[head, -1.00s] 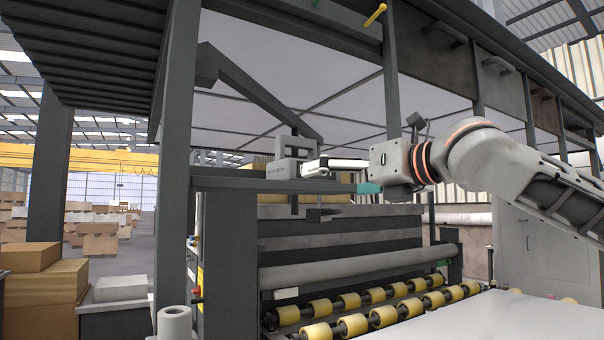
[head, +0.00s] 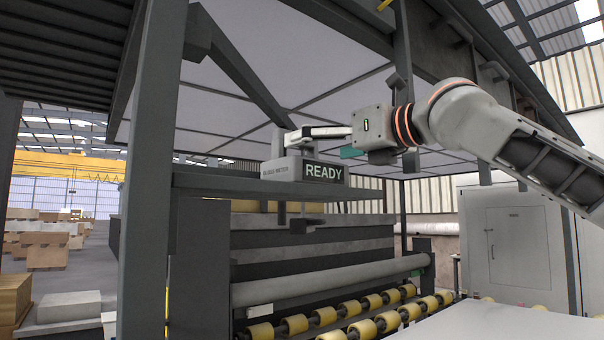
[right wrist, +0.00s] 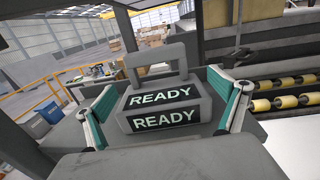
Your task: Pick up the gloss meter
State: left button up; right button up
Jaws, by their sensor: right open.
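The gloss meter (head: 283,170) is a grey box with a loop handle and a lit READY display, at the horizontal beam in the middle of the head view. My right gripper (head: 312,138) reaches in from the right, just above the display in that picture. In the right wrist view the gloss meter (right wrist: 166,105) shows two READY panels and its handle. It lies between the two teal-padded fingers of my right gripper (right wrist: 165,108), which are open with a gap on each side. The meter's underside is hidden. My left gripper is not in view.
A dark post (head: 150,180) stands left of the meter, and a slanted brace (head: 245,80) runs above it. The horizontal beam (head: 225,183) passes at meter height. Yellow rollers (head: 325,316) and a pale slab (head: 480,322) lie below.

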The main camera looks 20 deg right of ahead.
jog(key=x, duration=0.5)
jog(key=shift+w+a+r+b, duration=0.1)
jog(key=shift+w+a+b, duration=0.05)
jog(key=shift+a+b, duration=0.2)
jog(key=shift+r, duration=0.1)
jog(key=c, duration=1.6)
